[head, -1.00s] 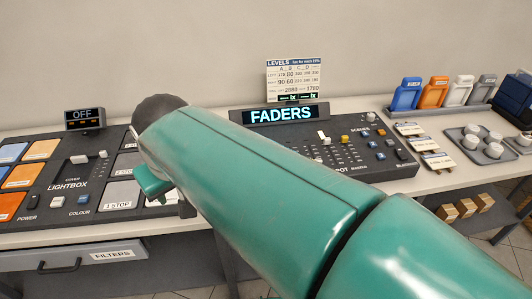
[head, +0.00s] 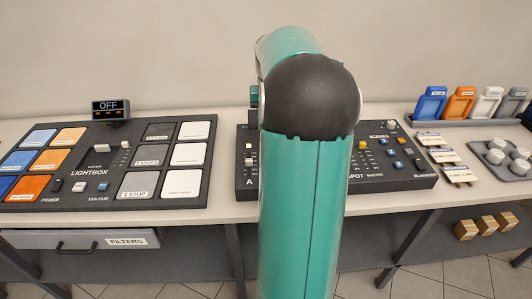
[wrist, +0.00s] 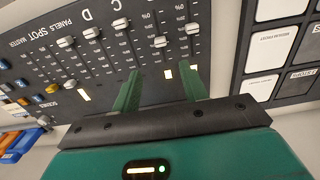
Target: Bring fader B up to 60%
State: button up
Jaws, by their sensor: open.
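The fader console (head: 400,180) stands on the table, mostly behind my arm in the head view. In the wrist view its fader rows show with white caps, with labels D and C readable at the top. The cap I take for fader B (wrist: 160,42) is second from the right; its letter is out of frame. The cap at the far right, apparently fader A (wrist: 192,28), also shows in the head view (head: 249,161). My gripper (wrist: 161,70) is open over the console, its fingers apart and empty, near B's track.
The lightbox panel (head: 108,160) lies left of the console, with its OFF display (head: 110,107) behind it. Right of the console are labelled cards (head: 447,155), a tray of pale knobs (head: 490,143) and coloured holders in a rack (head: 459,105).

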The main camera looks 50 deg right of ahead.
notch_tip(320, 180, down, 13)
jog(key=shift+a+r, duration=0.1)
jog(key=shift+c, duration=0.4)
grip_shut()
